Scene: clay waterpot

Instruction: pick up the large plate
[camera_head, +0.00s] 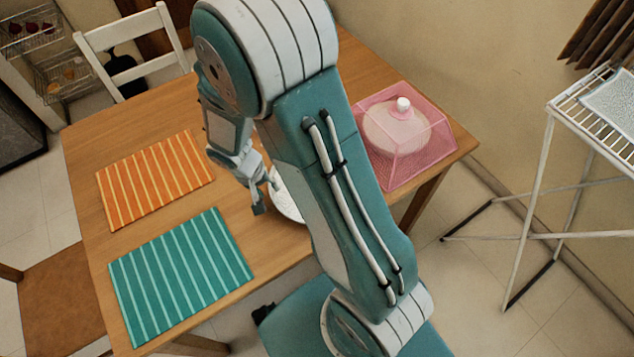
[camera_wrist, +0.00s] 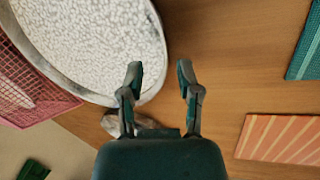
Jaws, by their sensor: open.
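The large plate (camera_wrist: 95,40) is white and speckled with a grey rim, lying on the wooden table in the upper left of the wrist view. In the head view my arm hides most of it, and only its left part (camera_head: 287,204) shows. My gripper (camera_wrist: 160,75) is open with nothing between its fingers. In the wrist view the left finger overlaps the plate's rim and the right finger is over bare table. In the head view my gripper (camera_head: 266,196) is at the plate's left edge. I cannot tell whether it touches the plate.
A pink mesh cover (camera_head: 430,150) stands right of the plate, near the table corner. An orange striped mat (camera_head: 155,178) and a teal striped mat (camera_head: 180,275) lie on the left of the table (camera_head: 85,150). A white chair (camera_head: 135,45) is behind; a white rack (camera_head: 560,110) stands right.

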